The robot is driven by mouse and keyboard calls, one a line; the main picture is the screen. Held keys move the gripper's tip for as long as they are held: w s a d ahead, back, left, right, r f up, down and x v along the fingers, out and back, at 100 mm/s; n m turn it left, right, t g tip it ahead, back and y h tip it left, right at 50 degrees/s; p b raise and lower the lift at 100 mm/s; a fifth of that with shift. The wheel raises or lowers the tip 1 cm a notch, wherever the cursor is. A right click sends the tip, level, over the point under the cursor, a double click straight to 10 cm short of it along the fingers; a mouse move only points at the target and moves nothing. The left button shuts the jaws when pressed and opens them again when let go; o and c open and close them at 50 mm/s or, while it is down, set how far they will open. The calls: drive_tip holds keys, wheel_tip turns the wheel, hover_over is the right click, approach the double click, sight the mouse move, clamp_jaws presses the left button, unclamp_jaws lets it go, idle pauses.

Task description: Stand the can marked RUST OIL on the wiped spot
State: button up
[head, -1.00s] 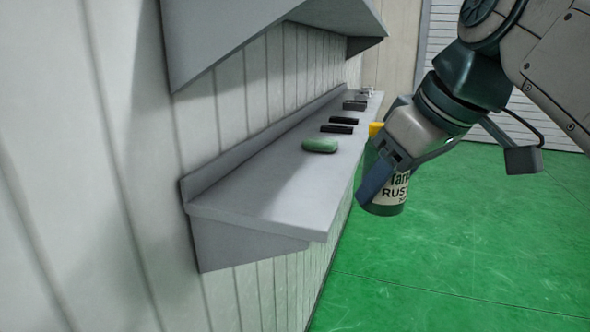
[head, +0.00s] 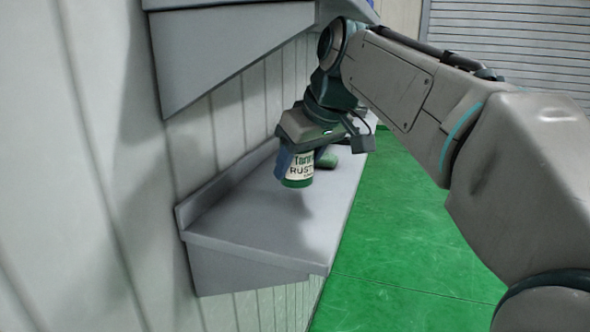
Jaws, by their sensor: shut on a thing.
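The can marked RUST OIL (head: 300,172) is green with a cream label and hangs upright in my gripper (head: 297,160). My gripper is shut on it and holds it over the grey shelf (head: 240,228), with a soft shadow on the shelf below and to the right. The can's base seems a little above the surface. The can's top is hidden by my gripper. I cannot make out a clear edge of a wiped spot on the shelf.
A green rounded object (head: 327,160) lies on the shelf just behind the can. A higher grey shelf (head: 225,45) overhangs on the left, close to the wall. The near end of the lower shelf is bare. Green floor (head: 390,240) lies to the right.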

sight(296, 178)
drive_tip(key=shift+w+a, duration=0.25)
drive_tip(key=shift+f, duration=1.7)
drive_tip(key=shift+f, duration=0.2)
drive_tip(key=o, duration=1.1)
drive_tip(key=shift+o, duration=0.2)
drive_tip(key=shift+r, duration=0.1)
